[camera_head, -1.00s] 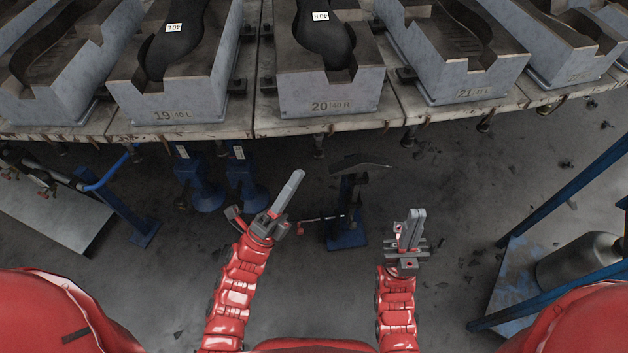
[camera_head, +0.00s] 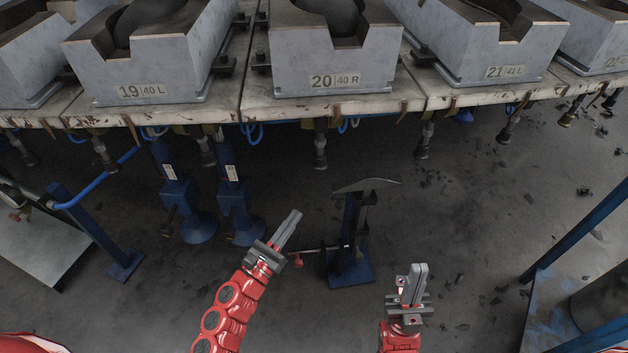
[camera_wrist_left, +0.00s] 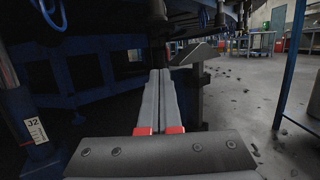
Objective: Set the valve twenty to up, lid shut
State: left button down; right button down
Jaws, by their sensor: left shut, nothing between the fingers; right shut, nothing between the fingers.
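Mould 20 (camera_head: 331,72), a grey block marked "20 40 R", stands on the carousel edge at the top of the head view. Its upper part is cut off; a dark form shows in its cavity, and the state of its lid cannot be told. Below it a dark valve fitting (camera_head: 320,148) hangs under the edge; its handle position is too small to read. My left gripper (camera_head: 291,224) is shut and empty, below and left of that fitting and clear of it. Its shut fingers (camera_wrist_left: 160,95) fill the middle of the left wrist view. My right gripper (camera_head: 416,278) is shut and empty, low and to the right.
Mould 19 (camera_head: 155,60) and mould 21 (camera_head: 485,45) flank mould 20, with similar fittings under the edge. A blue stand with a dark plate (camera_head: 366,185) rises between my grippers. Blue posts (camera_head: 185,200) stand left. A blue frame (camera_head: 580,235) is at right.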

pick_arm(q)
jog(key=shift+w+d, duration=0.1)
jog(key=w+d+r+p, duration=0.1)
jog(key=w+d+r, duration=0.4)
jog(key=w, duration=0.3)
jog(key=shift+r, duration=0.75)
